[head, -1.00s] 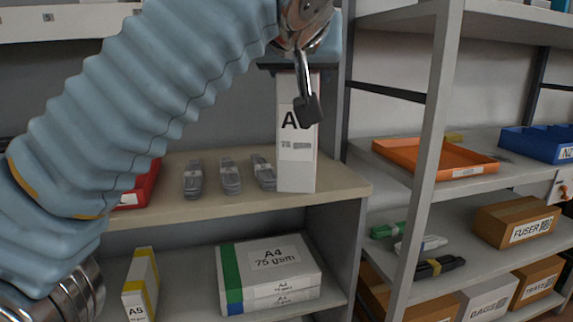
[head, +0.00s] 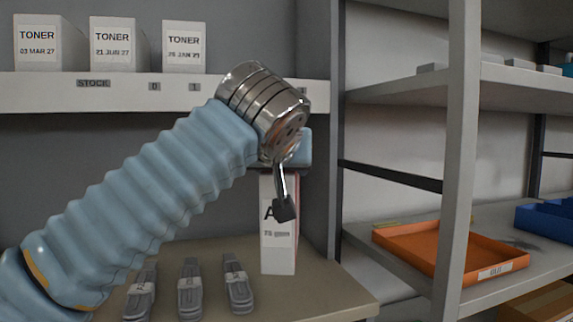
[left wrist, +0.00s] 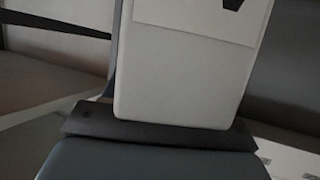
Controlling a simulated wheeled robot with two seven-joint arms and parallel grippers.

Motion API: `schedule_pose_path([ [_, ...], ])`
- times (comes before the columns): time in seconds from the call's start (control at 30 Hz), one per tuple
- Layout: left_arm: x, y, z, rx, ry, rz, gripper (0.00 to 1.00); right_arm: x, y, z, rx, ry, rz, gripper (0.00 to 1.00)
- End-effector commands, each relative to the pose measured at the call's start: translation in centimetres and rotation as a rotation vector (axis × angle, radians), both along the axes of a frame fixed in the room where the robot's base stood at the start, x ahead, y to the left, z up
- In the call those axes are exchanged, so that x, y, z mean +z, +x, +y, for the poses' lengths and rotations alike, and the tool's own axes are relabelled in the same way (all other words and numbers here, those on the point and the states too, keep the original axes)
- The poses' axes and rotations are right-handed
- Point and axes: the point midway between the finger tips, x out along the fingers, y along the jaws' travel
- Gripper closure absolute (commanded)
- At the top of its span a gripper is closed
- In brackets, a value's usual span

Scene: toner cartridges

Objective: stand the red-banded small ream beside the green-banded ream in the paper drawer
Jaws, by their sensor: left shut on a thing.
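My left gripper (head: 284,207) is shut on a tall white small ream (head: 279,255), held upright at the right end of the beige shelf. Its front label shows a large "A", partly covered by the gripper finger, and a reddish strip shows along its right edge. I cannot tell whether its bottom touches the shelf. In the left wrist view the ream (left wrist: 185,85) stands large against the dark gripper pad (left wrist: 150,138). The green-banded ream and the paper drawer are out of view now. My right gripper is not in view.
Several grey strapped bundles (head: 190,290) lie on the beige shelf (head: 330,295) left of the ream. A grey upright (head: 320,120) is close on its right. White toner boxes (head: 113,45) stand on the shelf above. An orange tray (head: 440,250) sits on the right rack.

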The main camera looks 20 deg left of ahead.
Motion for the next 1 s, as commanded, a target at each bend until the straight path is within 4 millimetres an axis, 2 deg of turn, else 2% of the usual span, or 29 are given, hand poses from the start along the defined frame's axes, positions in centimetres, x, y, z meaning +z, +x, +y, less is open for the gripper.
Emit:
schedule_pose_path([
  [0.13,-1.5,3.2,1.8,0.003,-0.002,-0.002,1.00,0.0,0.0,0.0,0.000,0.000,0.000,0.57],
  [0.23,-3.6,4.5,2.5,0.001,0.000,-0.004,1.00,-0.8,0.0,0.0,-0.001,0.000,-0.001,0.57],
  [0.4,-5.6,6.1,3.3,-0.001,-0.002,-0.005,1.00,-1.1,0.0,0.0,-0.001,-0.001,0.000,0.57],
  [0.57,-6.3,6.7,3.5,-0.002,-0.002,-0.007,1.00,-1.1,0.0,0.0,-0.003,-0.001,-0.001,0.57],
  [0.7,-7.6,7.6,4.0,-0.001,0.000,-0.006,1.00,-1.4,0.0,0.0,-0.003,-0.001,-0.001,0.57],
  [0.83,-9.5,7.4,3.9,-0.003,0.000,-0.006,1.00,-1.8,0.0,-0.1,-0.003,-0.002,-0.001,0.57],
  [1.0,-10.3,7.4,3.9,-0.003,-0.001,-0.008,1.00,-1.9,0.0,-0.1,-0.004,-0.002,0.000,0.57],
])
